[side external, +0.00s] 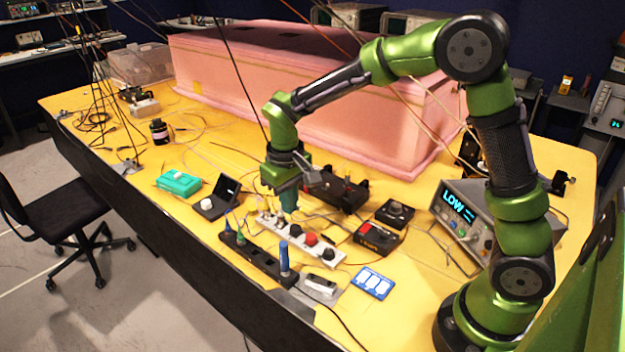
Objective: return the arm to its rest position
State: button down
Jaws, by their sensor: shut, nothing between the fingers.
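My gripper (289,200) is at the end of my green arm, pointing down over the middle of the yellow table (130,175). It looks shut and empty. Its fingertips are just above or behind a pale strip with knobs (318,249); I cannot tell whether they touch it. The strip carries several dark knobs and a red one. My arm is bent, reaching out from its base at the right front of the table.
A pink foam box (300,95) stands behind my arm. A black strip with blue handles (262,262), a blue card (372,283), small black boxes and a meter reading LOW (480,222) surround my gripper. Thin cables hang and lie across the table. Its left part has clearer patches.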

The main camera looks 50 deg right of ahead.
jog(key=s+r+m+t+y, duration=0.1)
jog(key=s+r+t, duration=0.2)
jog(key=s+r, duration=0.3)
jog(key=s+d+r+m+t+y, duration=0.1)
jog(key=s+r, duration=0.5)
jog(key=s, duration=0.6)
jog(key=m+t, duration=0.1)
jog(key=t, duration=0.1)
jog(key=shift+s+r+t+y, duration=0.15)
jog(key=shift+r+t+y, duration=0.15)
jog(key=shift+y, duration=0.1)
